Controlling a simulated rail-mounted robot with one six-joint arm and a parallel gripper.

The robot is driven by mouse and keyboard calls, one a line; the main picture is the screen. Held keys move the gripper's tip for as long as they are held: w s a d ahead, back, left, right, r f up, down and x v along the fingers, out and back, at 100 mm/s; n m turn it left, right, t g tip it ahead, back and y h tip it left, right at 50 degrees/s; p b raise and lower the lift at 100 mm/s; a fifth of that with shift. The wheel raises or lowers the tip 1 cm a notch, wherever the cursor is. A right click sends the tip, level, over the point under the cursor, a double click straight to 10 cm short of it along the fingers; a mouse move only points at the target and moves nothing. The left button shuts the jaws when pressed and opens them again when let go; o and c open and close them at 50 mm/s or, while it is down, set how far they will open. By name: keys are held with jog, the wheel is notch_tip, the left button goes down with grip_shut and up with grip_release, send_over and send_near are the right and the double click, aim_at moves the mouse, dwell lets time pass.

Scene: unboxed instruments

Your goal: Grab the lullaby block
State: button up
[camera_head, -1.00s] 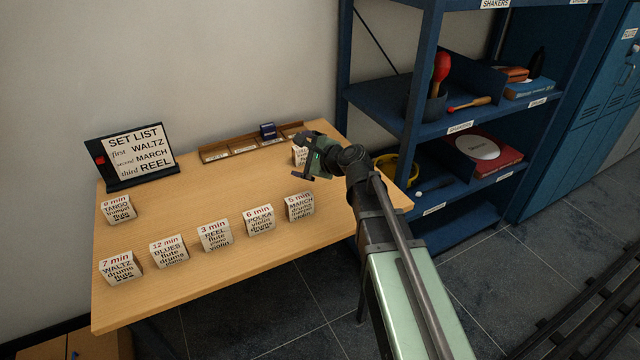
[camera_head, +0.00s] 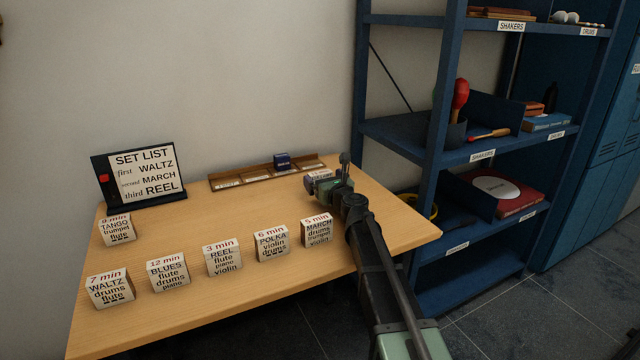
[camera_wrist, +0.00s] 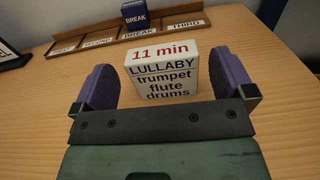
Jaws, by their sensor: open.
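The lullaby block (camera_wrist: 163,75) is white, with "11 min" in red and "LULLABY trumpet flute drums" in black. It stands upright on the table in the wrist view. My gripper (camera_wrist: 168,82) is open, with one purple finger pad on each side of the block and small gaps showing. In the head view the block (camera_head: 318,176) is mostly hidden behind my gripper (camera_head: 326,180) near the table's back right.
A wooden rack (camera_head: 228,181) with labelled slots holds a dark blue "BREAK" block (camera_head: 282,161) behind. Several white song blocks, such as March (camera_head: 317,230) and Polka (camera_head: 271,243), line the table front. A set list sign (camera_head: 146,174) stands left. A blue shelf (camera_head: 400,138) stands right.

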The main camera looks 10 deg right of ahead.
aim_at(318, 172)
jog(key=x, duration=0.5)
jog(key=shift+w+r, duration=0.1)
jog(key=shift+d, duration=0.1)
jog(key=c, duration=0.9)
jog(key=shift+o, duration=0.2)
jog(key=shift+r, duration=0.1)
